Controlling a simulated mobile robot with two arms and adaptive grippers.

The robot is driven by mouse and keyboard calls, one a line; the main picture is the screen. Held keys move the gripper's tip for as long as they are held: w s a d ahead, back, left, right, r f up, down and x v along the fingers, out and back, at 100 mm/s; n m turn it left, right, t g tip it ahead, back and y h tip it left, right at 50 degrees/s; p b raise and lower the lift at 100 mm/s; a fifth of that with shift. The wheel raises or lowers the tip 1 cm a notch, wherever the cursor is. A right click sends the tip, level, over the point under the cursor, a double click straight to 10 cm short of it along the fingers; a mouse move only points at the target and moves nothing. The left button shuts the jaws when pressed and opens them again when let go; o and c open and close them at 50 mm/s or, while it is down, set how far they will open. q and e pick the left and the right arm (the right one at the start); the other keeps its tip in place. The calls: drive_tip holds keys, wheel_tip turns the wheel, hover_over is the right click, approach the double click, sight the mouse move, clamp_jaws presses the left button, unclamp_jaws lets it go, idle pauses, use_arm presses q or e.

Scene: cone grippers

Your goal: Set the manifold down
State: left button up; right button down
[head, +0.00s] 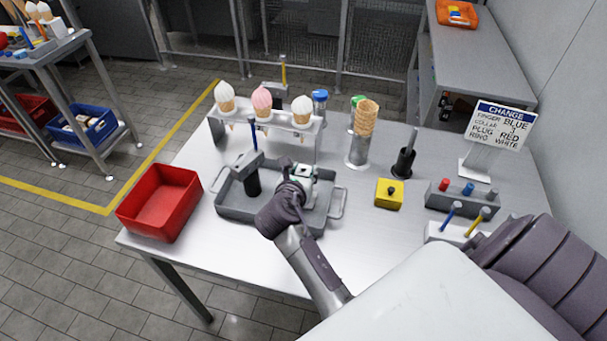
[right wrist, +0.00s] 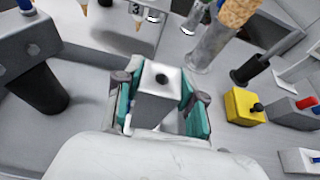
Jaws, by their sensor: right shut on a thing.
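My right gripper (head: 302,174) is shut on the manifold (right wrist: 158,84), a small pale metal block with a dark hole in its top. In the right wrist view, teal finger pads press on both its sides. In the head view the manifold (head: 306,169) is over the right half of the grey tray (head: 232,210). I cannot tell whether its underside touches the tray floor; the gripper hides it. A grey-headed piece with a thick black grip (head: 251,180) stands in the tray's left half, also in the right wrist view (right wrist: 38,88). My left gripper is out of view.
A red bin (head: 160,204) is left of the tray. Behind is an ice-cream cone rack (head: 219,126). To the right are a clear tube with waffle cones (head: 358,150), a black holder (head: 403,163), a yellow block (head: 389,194) and a grey plug block (head: 455,203). A sign (head: 499,127) stands farther back.

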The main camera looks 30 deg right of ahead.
drive_tip(key=shift+f, duration=0.45)
drive_tip(key=c, duration=0.7)
unclamp_jaws()
drive_tip(key=shift+f, duration=0.15)
